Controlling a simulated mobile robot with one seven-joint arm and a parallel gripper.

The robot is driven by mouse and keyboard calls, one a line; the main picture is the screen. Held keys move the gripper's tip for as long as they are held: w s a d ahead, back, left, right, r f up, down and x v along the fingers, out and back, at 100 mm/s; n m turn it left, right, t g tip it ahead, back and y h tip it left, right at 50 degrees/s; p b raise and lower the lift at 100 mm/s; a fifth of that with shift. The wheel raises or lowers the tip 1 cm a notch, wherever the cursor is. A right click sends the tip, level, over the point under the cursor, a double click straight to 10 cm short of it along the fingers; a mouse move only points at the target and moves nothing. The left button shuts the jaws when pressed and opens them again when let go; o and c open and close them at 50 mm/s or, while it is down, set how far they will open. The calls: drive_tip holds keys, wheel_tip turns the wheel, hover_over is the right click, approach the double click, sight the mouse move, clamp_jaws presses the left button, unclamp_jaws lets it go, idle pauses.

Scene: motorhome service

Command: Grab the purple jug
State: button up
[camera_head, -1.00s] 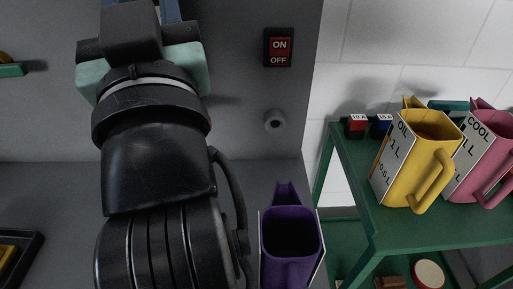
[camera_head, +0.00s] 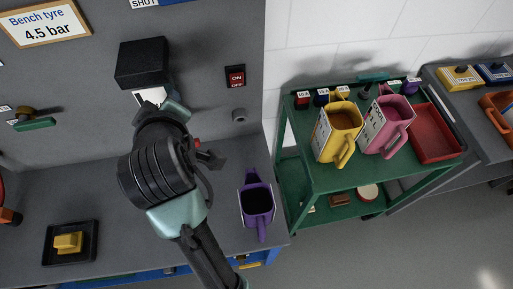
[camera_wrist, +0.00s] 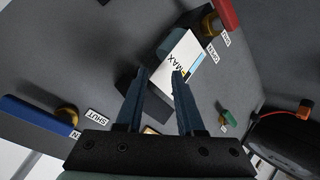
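The purple jug (camera_head: 257,203) stands upright at the right end of the grey bench, its spout toward the wall and its handle toward the front. It does not show in the wrist view. My arm reaches up left of the jug in the head view, and my fingers are hidden there behind it. In the wrist view my gripper (camera_wrist: 161,76) is open, with a gap between its two fingers and nothing held. Beyond the fingertips is a dark box with a white MAX label (camera_wrist: 178,56). My gripper is apart from the jug.
A green cart (camera_head: 310,180) right of the bench carries a yellow jug (camera_head: 338,130), a pink jug (camera_head: 387,124) and a red tray (camera_head: 436,134). A black box (camera_head: 143,64) is on the wall above my arm. A black tray (camera_head: 70,243) lies at the bench's left.

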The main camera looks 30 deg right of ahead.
drive_tip(key=s+d+f+n+g+h+p, duration=0.15)
drive_tip(key=s+f+n+g, duration=0.35)
drive_tip(key=s+f, duration=0.5)
drive_tip(key=n+g+h+p, duration=0.1)
drive_tip(key=n+g+p, duration=0.2)
drive_tip(key=n+g, duration=0.25)
approach(260, 238)
drive_tip(key=shift+g, duration=0.55)
drive_tip(key=x, duration=0.4)
drive_tip(key=w+x, duration=0.1)
drive_tip(key=x, duration=0.2)
drive_tip(key=shift+p, duration=0.3)
drive_tip(key=shift+p+x, duration=0.45)
drive_tip(key=shift+x, duration=2.4)
drive_tip(key=shift+w, duration=0.15)
clamp_jaws()
